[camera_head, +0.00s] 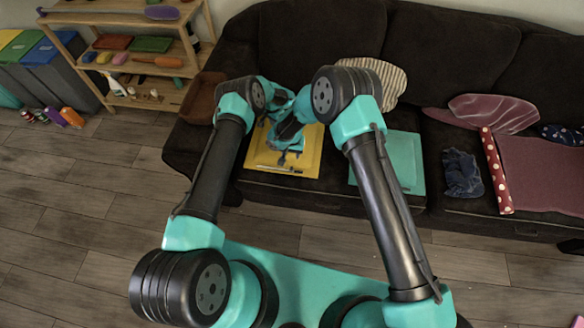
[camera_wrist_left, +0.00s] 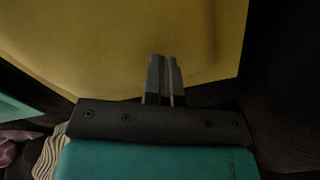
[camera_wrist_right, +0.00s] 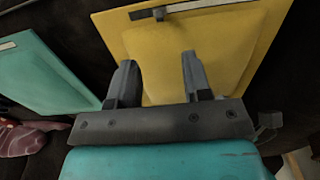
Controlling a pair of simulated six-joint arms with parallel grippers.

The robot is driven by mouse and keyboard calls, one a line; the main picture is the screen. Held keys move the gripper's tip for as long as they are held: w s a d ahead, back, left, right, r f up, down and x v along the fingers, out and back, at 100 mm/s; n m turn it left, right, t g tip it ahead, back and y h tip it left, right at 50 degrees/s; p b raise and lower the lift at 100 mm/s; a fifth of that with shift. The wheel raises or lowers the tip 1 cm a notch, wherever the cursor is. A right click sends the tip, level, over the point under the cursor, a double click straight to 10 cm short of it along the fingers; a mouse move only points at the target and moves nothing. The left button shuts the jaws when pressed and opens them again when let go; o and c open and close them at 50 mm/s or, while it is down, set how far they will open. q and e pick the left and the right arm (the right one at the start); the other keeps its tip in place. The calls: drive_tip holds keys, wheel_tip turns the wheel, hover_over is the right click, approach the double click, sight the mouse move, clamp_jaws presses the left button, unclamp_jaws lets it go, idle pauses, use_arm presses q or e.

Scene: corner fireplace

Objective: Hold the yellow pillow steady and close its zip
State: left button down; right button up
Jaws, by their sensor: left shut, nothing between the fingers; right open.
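The yellow pillow (camera_head: 306,160) lies flat on the sofa seat. Its pale zip strip (camera_wrist_right: 200,7) runs along one edge, with a small grey slider (camera_wrist_right: 158,14) toward the strip's left in the right wrist view. My right gripper (camera_head: 290,161) is open and empty over the pillow; its two fingers (camera_wrist_right: 158,78) point toward the zip edge, short of it. My left gripper (camera_head: 266,122) is shut and empty near the pillow's back part; its closed fingers (camera_wrist_left: 164,70) show against the yellow cloth. I cannot tell whether they touch it. Both arms hide much of the pillow in the head view.
A teal pillow (camera_head: 410,160) lies to the right on the dark sofa (camera_head: 455,60), partly behind my right arm. A striped cushion (camera_head: 388,78) leans behind. A brown tray (camera_head: 203,98) is at the left armrest. Dark blue cloth (camera_head: 462,172) and a spotted red roll (camera_head: 495,170) lie farther right.

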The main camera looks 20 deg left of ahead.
sight(291, 168)
drive_tip(key=shift+f, duration=0.1)
wheel_tip(291, 168, down, 12)
drive_tip(key=shift+r, duration=0.1)
idle(0.7)
clamp_jaws()
idle(0.4)
